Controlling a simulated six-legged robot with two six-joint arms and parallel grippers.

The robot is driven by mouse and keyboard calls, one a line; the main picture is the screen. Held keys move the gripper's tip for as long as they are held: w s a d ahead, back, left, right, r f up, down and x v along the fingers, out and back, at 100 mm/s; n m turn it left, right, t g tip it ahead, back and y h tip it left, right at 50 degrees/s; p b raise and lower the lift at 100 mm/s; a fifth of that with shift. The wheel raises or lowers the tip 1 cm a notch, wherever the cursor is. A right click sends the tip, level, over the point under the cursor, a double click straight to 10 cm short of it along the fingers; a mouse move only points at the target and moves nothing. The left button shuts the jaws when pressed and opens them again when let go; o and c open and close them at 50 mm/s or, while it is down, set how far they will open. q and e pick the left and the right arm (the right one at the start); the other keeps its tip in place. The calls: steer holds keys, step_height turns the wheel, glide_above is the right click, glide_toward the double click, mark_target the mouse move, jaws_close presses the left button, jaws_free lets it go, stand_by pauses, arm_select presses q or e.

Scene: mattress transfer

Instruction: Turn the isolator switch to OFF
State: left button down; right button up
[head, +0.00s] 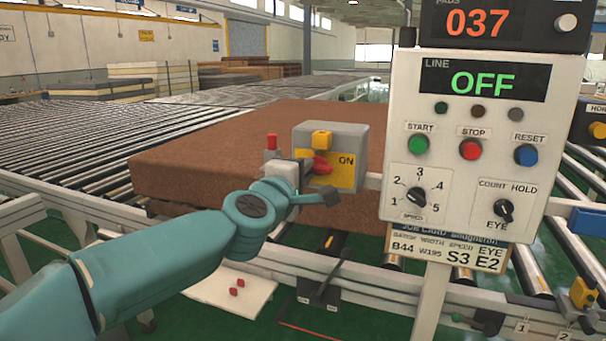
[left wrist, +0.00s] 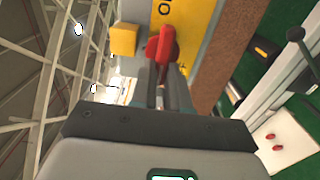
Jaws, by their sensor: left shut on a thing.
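The isolator switch is a grey box (head: 360,140) with a yellow face plate (head: 345,178), a yellow block on top and a red handle (head: 322,168). The word ON shows on the plate to the right of the handle. My left gripper (head: 308,172) is at the front of the box, shut on the red handle. In the left wrist view the red handle (left wrist: 161,46) stands between the fingertips (left wrist: 162,72), against the yellow plate. The fingers partly hide the handle's lower part. My right gripper is not in view.
A control panel (head: 455,85) stands just right of the switch; its line display reads OFF. A brown mattress (head: 200,155) lies behind the switch on the roller conveyor (head: 60,150). A white board (head: 215,287) with two small red pieces is below my left arm.

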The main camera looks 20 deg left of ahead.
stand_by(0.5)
arm_select(q)
steer(key=c, duration=1.1)
jaws_free()
steer(key=s, duration=1.1)
steer(key=s+p, duration=0.1)
steer(key=s, duration=0.4)
steer(key=shift+s+a, duration=0.2)
steer(key=shift+a, duration=0.05)
